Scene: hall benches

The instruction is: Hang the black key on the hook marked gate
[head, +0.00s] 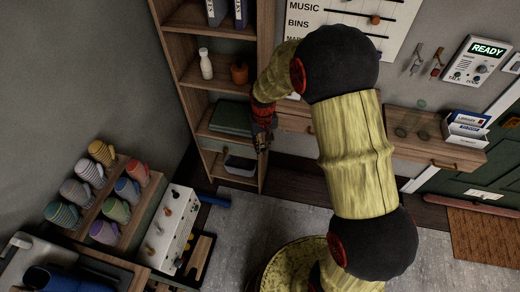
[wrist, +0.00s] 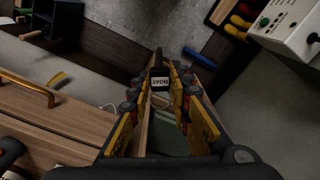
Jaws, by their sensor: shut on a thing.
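My gripper (wrist: 160,76) is shut on a small black item (wrist: 158,66) in the wrist view, which I take to be the black key. It carries a white label that seems to read BOAT upside down. In the head view my gripper (head: 263,138) is beside the lower part of the wooden shelf unit; the held item cannot be made out there. Two small items, one dark (head: 416,60) and one reddish (head: 437,63), hang on the wall left of the READY panel. No hook marking gate is legible, and my arm covers part of the wall.
The shelf unit (head: 187,48) holds a white bottle (head: 206,64) and an orange pot (head: 239,73). A wall ledge (head: 405,148) with glasses and a card box (head: 465,130) is at right. Grey rug (head: 230,235) floor lies open between.

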